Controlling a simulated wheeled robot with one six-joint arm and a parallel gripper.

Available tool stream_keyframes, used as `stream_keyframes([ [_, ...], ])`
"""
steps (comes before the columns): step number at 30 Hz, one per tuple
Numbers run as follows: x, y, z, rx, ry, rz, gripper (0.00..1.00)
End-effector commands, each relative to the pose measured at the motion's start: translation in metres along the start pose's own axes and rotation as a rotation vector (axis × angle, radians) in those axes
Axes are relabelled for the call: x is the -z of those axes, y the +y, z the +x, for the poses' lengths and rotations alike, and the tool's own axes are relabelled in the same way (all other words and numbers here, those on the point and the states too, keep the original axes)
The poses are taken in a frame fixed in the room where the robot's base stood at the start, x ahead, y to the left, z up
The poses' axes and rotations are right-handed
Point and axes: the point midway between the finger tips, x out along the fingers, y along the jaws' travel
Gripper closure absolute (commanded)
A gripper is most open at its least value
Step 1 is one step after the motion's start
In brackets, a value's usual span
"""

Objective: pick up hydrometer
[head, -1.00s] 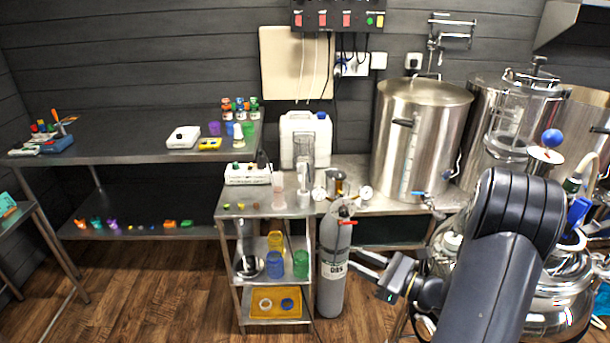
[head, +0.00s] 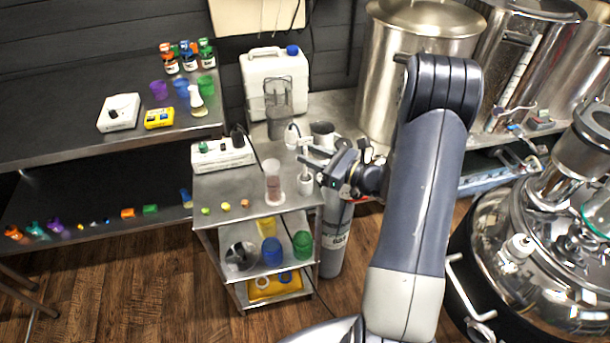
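My gripper (head: 312,160) is at the right edge of the small steel trolley's top, with its fingers pointing left. The fingers look apart, and I see nothing held between them. A slim white upright piece (head: 305,172) stands right by the fingertips and is partly covered by them; I cannot tell whether they touch. Left of it stands a clear cylinder (head: 273,180) with pinkish contents on a pale foot. I cannot tell for sure which of these is or holds the hydrometer.
A white box (head: 222,154) and several small coloured bits lie on the trolley top (head: 235,190). Behind are a white jerrycan (head: 272,75), a clear jug (head: 279,121) and a steel kettle (head: 415,45). A grey gas cylinder (head: 335,235) stands right of the trolley.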

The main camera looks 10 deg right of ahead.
Motion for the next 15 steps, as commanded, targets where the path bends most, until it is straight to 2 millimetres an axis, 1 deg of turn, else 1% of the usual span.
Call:
stream_keyframes([
  [1,-0.002,0.001,0.008,-0.004,0.001,0.001,0.68],
  [3,-0.002,0.001,0.016,-0.003,0.000,0.000,0.68],
  [6,-0.001,0.000,0.021,-0.001,0.000,0.000,0.68],
  [13,0.000,0.000,0.022,0.000,0.000,0.000,0.68],
  [15,0.000,0.000,0.022,0.000,0.000,0.000,0.73],
])
